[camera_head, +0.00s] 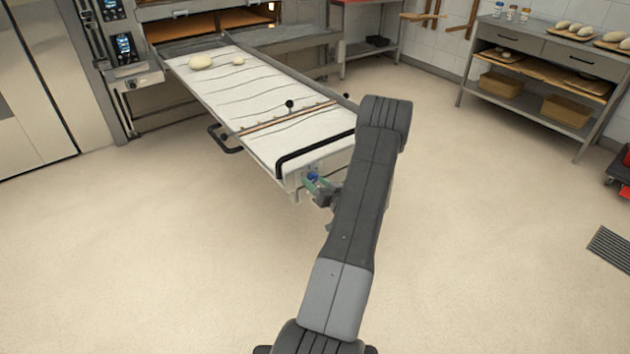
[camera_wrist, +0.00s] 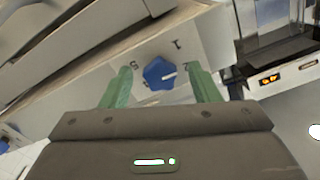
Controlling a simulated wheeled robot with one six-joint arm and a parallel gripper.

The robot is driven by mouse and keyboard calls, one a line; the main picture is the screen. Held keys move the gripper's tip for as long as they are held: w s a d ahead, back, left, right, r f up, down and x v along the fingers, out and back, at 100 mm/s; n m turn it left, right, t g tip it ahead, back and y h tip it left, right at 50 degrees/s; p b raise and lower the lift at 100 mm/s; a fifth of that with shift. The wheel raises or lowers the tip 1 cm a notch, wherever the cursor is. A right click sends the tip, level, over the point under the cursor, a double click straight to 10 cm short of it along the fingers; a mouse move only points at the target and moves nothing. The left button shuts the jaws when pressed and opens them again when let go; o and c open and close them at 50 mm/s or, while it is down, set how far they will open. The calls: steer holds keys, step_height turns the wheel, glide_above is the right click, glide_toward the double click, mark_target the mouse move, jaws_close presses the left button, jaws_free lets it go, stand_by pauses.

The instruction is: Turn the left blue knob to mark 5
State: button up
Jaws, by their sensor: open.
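A blue knob (camera_wrist: 158,73) sits on a pale panel at the front end of the loader; it also shows small in the head view (camera_head: 313,176). The marks 1, 2 and 5 can be made out around it in the wrist view. A short white line on the knob points right, near the mark that looks like 2. My gripper (camera_wrist: 160,70) is open, its green fingers on either side of the knob; in the head view it is at the loader's end (camera_head: 316,184). Whether the fingers touch the knob is unclear. Another blue knob (camera_wrist: 4,143) shows at the left edge.
The loader's white belt (camera_head: 230,95) carries two pale dough pieces (camera_head: 201,61) and runs up to the deck oven (camera_head: 205,23). A black handle (camera_head: 226,142) juts from its left side. A steel table (camera_head: 545,58) stands at the right.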

steer(key=shift+w+a, duration=0.3)
steer(key=shift+w, duration=0.15)
steer(key=c, duration=1)
steer(key=shift+f+b, duration=0.15)
steer(key=shift+b, duration=0.45)
